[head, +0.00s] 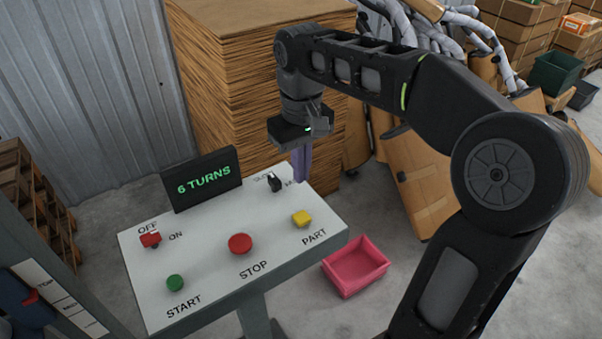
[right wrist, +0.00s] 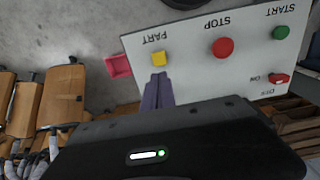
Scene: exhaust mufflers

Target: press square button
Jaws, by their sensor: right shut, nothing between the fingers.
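The square button is the yellow one (head: 301,219) labelled PART, at the right side of the white control panel (head: 205,262). It also shows in the right wrist view (right wrist: 159,58), just beyond my fingertips in the picture. My right gripper (head: 301,180) is shut and empty, its purple fingers pointing down above the panel's back right edge. In the head view the fingertips are behind the yellow button and apart from it. In the right wrist view the shut fingers (right wrist: 157,78) show below the button. My left gripper is not in view.
The panel also has a red round STOP button (head: 240,243), a green START button (head: 175,283), a red ON/OFF switch (head: 150,239) and a black selector knob (head: 274,182). A display (head: 202,179) reads "6 TURNS". A pink bin (head: 356,266) stands on the floor at right.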

